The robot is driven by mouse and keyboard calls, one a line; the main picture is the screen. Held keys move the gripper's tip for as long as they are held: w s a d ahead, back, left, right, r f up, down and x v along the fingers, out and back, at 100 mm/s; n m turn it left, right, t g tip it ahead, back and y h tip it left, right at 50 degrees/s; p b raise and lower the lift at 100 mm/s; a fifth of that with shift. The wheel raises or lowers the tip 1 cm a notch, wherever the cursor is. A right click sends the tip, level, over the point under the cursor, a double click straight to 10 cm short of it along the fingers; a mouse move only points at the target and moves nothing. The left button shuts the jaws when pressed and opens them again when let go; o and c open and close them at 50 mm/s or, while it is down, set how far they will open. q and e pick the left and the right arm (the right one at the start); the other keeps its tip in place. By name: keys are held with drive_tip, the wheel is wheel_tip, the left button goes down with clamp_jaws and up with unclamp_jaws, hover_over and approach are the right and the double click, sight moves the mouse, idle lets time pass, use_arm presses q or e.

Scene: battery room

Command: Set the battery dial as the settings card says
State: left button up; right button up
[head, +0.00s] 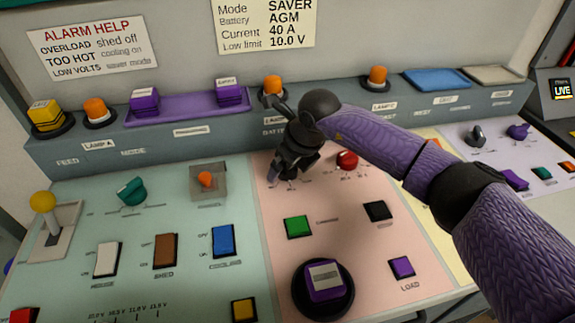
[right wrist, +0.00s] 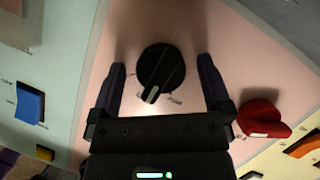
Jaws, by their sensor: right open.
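The settings card (head: 264,24) on the back wall reads Mode SAVER, Battery AGM, Current 40 A, Low limit 10.0 V. The battery dial, a round black knob (right wrist: 165,62) with a pale pointer mark, sits on the pink panel. In the right wrist view its mark points down and slightly left, near small labels too blurred to read. My right gripper (right wrist: 161,70) is open, with one finger on each side of the dial and gaps showing. In the head view my right gripper (head: 290,170) hides most of the dial. My left gripper is not in view.
A red knob (head: 347,160) is just right of the dial; it also shows in the right wrist view (right wrist: 262,118). A green button (head: 298,226), a black switch (head: 377,211) and a large purple button (head: 324,280) lie nearer on the pink panel. Orange lamps line the ledge behind.

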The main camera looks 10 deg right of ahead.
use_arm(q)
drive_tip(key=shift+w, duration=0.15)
use_arm(e)
drive_tip(key=c, duration=1.3)
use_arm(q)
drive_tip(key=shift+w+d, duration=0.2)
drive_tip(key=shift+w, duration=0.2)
use_arm(e)
drive_tip(key=shift+o, duration=0.2)
